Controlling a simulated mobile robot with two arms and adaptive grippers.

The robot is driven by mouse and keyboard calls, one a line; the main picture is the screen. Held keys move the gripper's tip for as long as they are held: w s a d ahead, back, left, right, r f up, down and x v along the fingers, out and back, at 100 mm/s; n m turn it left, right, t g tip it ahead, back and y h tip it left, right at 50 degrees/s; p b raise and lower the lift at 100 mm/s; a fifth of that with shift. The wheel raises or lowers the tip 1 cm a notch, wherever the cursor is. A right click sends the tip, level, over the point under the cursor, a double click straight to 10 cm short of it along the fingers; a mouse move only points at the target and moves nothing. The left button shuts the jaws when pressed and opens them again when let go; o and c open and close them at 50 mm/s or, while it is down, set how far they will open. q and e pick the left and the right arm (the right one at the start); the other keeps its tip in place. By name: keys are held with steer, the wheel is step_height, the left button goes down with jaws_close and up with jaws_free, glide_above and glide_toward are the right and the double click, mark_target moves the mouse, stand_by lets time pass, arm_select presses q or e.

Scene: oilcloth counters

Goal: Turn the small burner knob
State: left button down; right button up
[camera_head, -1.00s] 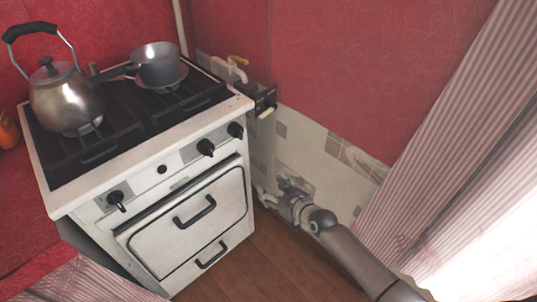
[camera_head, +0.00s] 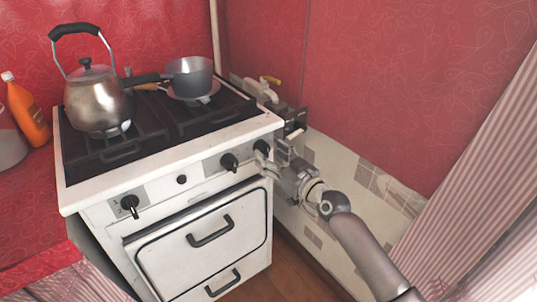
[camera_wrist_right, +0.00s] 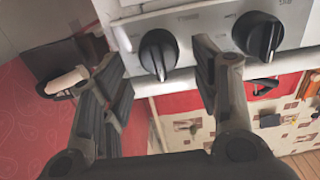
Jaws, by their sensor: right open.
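The stove (camera_head: 205,190) has black knobs on its white front panel. The rightmost knob (camera_head: 262,147) is partly hidden by my right gripper (camera_head: 272,157), which is at the panel's right end. In the right wrist view my right gripper (camera_wrist_right: 163,62) is open, with one finger on each side of a black knob (camera_wrist_right: 158,53). I cannot tell whether the fingers touch it. A second black knob (camera_wrist_right: 258,35) is to the right in that view. In the head view a middle knob (camera_head: 229,162) and a left knob (camera_head: 130,206) are clear of the gripper. My left gripper is not in view.
A kettle (camera_head: 97,100) and a saucepan (camera_head: 190,78) stand on the stove top. The oven handle (camera_head: 211,232) sticks out below the knobs. An orange bottle (camera_head: 27,110) is at the left.

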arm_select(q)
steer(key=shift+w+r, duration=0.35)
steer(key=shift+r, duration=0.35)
arm_select(e)
steer(key=shift+x, duration=1.1)
steer(key=shift+c, duration=0.5)
steer(key=c, duration=0.9)
